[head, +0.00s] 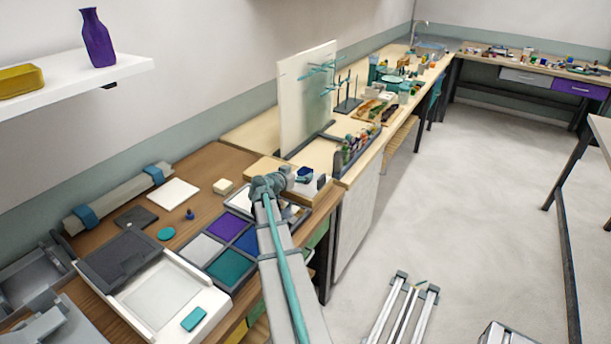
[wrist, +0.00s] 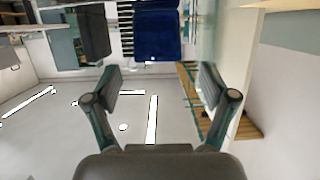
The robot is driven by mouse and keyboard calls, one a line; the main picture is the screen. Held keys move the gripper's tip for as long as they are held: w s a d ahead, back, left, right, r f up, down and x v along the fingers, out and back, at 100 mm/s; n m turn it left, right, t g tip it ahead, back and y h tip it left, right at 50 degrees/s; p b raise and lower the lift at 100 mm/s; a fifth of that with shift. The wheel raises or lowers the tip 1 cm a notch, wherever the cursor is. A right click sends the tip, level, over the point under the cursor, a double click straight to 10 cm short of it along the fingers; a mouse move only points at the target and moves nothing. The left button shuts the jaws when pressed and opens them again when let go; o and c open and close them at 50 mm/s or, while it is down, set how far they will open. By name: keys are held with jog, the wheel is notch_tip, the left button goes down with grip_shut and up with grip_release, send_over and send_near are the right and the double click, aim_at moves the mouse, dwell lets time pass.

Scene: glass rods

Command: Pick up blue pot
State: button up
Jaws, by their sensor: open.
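The blue pot (head: 304,175) is a small dark-blue vessel on the light wooden stand at the near end of the workbench. In the wrist view a dark-blue body, which looks like the pot (wrist: 158,36), fills the top middle. My gripper (wrist: 160,88) is open, its two fingers spread wide with nothing between them. The blue body appears above the fingertips in the picture, roughly centred between them, and apart from them. In the head view my arm's end (head: 286,178) is just left of the pot and partly blocks the stand.
A dark grey block (wrist: 94,34) is left of the blue body in the wrist view. A tall translucent panel (head: 307,98) stands behind the stand. A tray with coloured squares (head: 231,267) lies left of my arm. The floor at right is mostly open.

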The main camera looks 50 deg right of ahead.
aim_at(308, 169)
jog(key=p+x, duration=0.2)
jog(key=x, duration=0.2)
jog(key=shift+d+p, duration=0.1)
jog(key=shift+p, duration=0.3)
jog(key=shift+d+f, duration=0.2)
jog(key=shift+d, duration=0.15)
jog(key=c, duration=1.3)
jog(key=shift+r, duration=0.15)
